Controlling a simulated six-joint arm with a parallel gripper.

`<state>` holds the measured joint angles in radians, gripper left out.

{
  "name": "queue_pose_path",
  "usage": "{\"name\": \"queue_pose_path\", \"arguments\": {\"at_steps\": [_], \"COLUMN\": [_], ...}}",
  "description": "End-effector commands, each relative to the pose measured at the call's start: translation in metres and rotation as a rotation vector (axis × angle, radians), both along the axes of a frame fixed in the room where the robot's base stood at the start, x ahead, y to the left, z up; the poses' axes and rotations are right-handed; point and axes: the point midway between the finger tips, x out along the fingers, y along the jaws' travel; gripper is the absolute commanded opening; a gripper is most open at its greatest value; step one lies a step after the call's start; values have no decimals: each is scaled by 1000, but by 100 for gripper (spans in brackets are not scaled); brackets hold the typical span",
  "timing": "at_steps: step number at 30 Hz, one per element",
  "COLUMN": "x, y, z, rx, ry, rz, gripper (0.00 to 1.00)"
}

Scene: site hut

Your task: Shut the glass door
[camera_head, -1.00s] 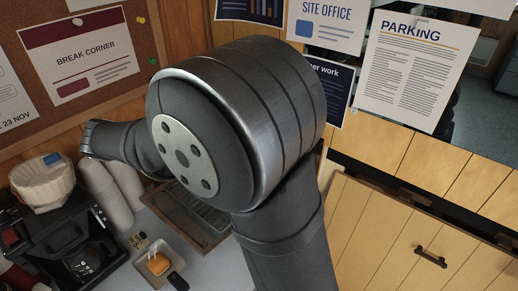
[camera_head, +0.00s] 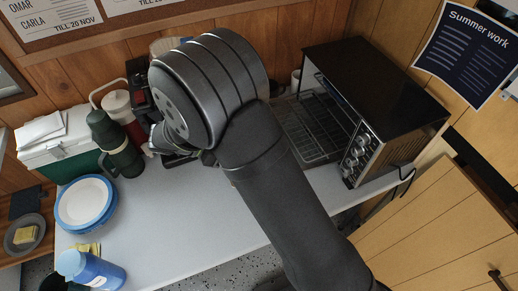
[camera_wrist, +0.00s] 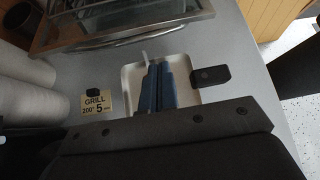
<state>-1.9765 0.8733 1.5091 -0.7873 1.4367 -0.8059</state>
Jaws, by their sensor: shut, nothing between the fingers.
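The toaster oven (camera_head: 385,85) stands on the worktop at the right of the head view, black on top with knobs on its front. Its glass door (camera_head: 292,133) is swung down, and the wire rack shows at the open front. My arm covers part of the door. The wrist view shows the metal-edged door (camera_wrist: 125,35) at the top left, with rack bars seen in it. My gripper (camera_wrist: 158,64) is shut and empty, its blue-grey fingers over a white tray (camera_wrist: 188,95), apart from the door in the picture. The fingers are hidden in the head view.
White cups (camera_wrist: 25,95) are at the left. A green flask (camera_head: 115,145), blue-rimmed plates (camera_head: 85,203) and a blue bottle (camera_head: 92,268) stand left. The worktop's middle front (camera_head: 190,225) is clear.

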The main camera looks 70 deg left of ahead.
Motion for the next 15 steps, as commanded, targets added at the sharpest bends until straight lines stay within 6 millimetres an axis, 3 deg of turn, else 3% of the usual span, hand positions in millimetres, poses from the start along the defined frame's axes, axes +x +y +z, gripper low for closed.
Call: {"name": "queue_pose_path", "arguments": {"at_steps": [8, 15], "x": [1, 29], "y": [16, 16], "z": [-12, -27], "rx": [131, 131], "ry": [-114, -117], "rz": [39, 37], "gripper": [0, 0]}}
